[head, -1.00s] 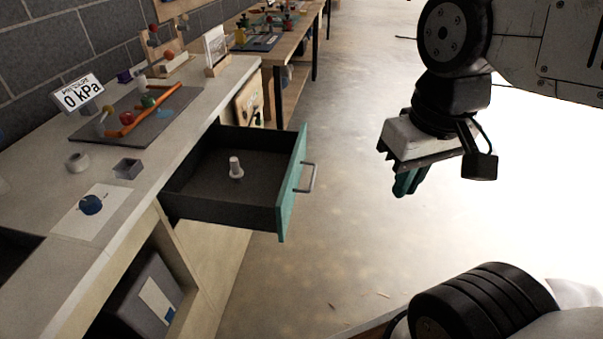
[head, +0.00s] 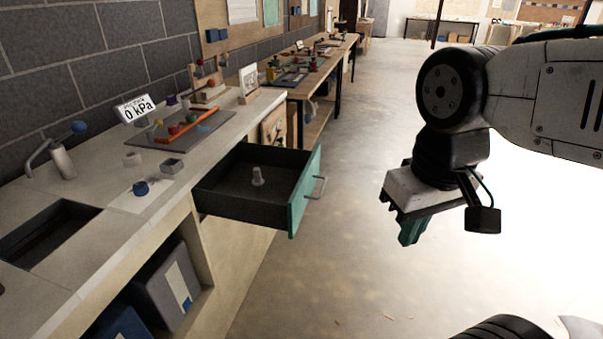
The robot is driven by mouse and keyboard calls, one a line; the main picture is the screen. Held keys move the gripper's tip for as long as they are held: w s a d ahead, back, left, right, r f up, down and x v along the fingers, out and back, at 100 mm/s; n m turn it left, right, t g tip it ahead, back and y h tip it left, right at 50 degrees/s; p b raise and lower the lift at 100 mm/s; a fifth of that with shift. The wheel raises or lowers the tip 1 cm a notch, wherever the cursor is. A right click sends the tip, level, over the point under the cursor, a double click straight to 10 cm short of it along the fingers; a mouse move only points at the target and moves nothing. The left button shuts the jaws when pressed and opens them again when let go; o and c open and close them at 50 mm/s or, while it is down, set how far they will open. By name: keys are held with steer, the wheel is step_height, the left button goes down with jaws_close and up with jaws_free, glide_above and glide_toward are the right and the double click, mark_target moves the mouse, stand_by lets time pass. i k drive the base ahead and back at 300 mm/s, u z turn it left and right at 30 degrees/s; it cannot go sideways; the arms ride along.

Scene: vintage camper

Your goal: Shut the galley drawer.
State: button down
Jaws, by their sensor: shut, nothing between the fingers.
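The galley drawer (head: 240,209) stands pulled out from under the pale counter. Its teal front (head: 304,195) carries a grey bar handle (head: 319,187) facing the open floor. My gripper (head: 411,232) hangs in the air to the right of the drawer, well apart from the handle. Its teal fingers point down and are together, with nothing held.
The counter (head: 150,215) holds a sink (head: 45,238), a tap (head: 60,158), a grey mat (head: 195,130) with small parts, and a 0 kPa display (head: 135,107). Bins (head: 170,288) sit below. The floor (head: 350,250) between drawer and gripper is clear.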

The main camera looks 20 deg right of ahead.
mark_target(290, 176)
steer(key=u, duration=0.3)
steer(key=i, duration=1.25)
steer(key=z, duration=0.3)
